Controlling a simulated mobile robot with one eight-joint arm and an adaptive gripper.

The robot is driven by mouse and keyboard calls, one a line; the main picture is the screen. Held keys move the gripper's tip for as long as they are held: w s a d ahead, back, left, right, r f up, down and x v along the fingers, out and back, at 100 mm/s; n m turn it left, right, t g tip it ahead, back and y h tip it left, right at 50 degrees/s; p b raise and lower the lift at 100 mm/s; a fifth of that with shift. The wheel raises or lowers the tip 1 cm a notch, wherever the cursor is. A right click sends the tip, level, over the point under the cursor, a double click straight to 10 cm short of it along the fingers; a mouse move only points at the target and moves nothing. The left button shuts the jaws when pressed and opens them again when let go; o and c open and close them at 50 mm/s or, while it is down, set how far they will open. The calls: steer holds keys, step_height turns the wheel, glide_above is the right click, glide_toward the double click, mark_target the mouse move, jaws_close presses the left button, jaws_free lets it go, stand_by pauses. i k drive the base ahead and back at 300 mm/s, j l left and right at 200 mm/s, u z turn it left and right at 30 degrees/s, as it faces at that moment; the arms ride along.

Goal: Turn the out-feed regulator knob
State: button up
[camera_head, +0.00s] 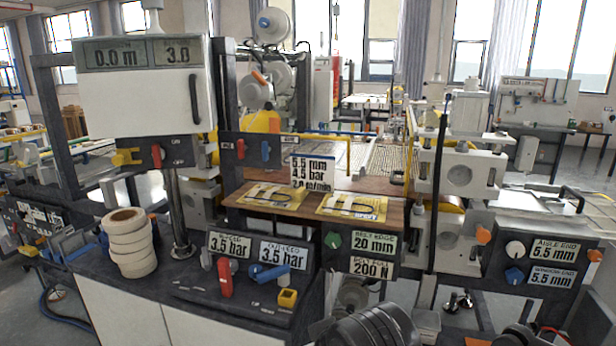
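The out-feed display (283,254) reads 3.5 bar and stands on the dark front console, right of the in-feed display (229,245), which also reads 3.5 bar. A blue knob (270,274) with a lever-like shape sits just below the out-feed display. A red upright knob (224,278) sits below the in-feed display. A small yellow block-like control (287,298) is at the console's front right. No fingers of my gripper can be made out. A dark rounded part of my arm shows at the bottom centre, right of the console and apart from the blue knob.
A stack of white rolls (131,243) stands on the console's left, beside a metal post (178,215). A green knob (333,240) is on the panel to the right. Yellow sheets (270,197) lie on the brown board (308,222) behind. Space above the blue knob looks clear.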

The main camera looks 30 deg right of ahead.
mark_target(255, 270)
steer(key=i+j+z, duration=0.15)
steer(key=i, duration=0.25)
steer(key=i+j+z, duration=0.1)
steer(key=i, duration=0.3)
steer(key=j, duration=0.1)
